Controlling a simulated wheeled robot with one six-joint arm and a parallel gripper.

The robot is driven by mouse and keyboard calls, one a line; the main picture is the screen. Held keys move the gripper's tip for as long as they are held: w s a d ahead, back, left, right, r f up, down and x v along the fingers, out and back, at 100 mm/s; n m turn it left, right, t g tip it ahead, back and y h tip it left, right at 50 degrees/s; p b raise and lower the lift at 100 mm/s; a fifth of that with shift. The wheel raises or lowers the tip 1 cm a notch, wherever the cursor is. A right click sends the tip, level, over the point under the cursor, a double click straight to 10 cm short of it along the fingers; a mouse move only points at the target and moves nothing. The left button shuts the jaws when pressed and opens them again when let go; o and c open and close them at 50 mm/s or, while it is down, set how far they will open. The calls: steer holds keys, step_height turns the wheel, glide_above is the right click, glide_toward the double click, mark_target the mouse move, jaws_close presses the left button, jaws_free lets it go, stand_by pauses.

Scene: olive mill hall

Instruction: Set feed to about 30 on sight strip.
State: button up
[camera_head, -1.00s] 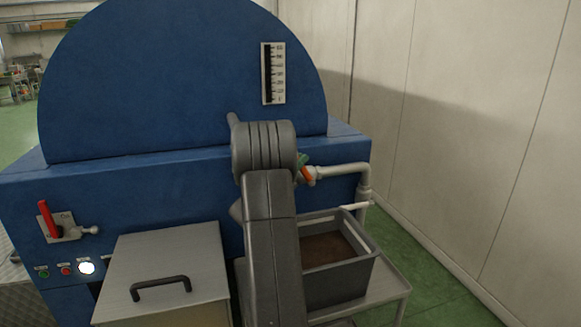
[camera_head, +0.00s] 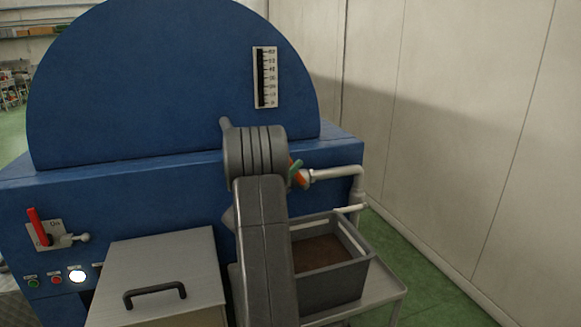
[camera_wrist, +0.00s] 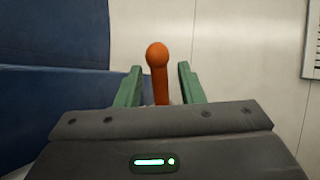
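The sight strip (camera_head: 265,77) is a white scale with a dark column along its left side, on the blue drum face. The dark column runs nearly its full height; the numbers are too small to read. An orange lever handle (camera_wrist: 158,75) with a rounded end stands upright between the green fingers of my gripper (camera_wrist: 160,67) in the wrist view. A gap shows on each side, so my gripper is open around it and not clamped. In the head view the orange handle (camera_head: 296,178) shows by the white pipe, partly hidden by my arm.
A grey crate (camera_head: 358,242) with brown contents stands on a metal shelf below the pipe (camera_head: 337,173). A lidded metal box (camera_head: 160,255) is to the left. A red lever (camera_head: 38,226) and several buttons are at far left. A pale wall (camera_head: 450,130) bounds the right.

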steer(key=b+v, duration=0.1)
steer(key=v, duration=0.6)
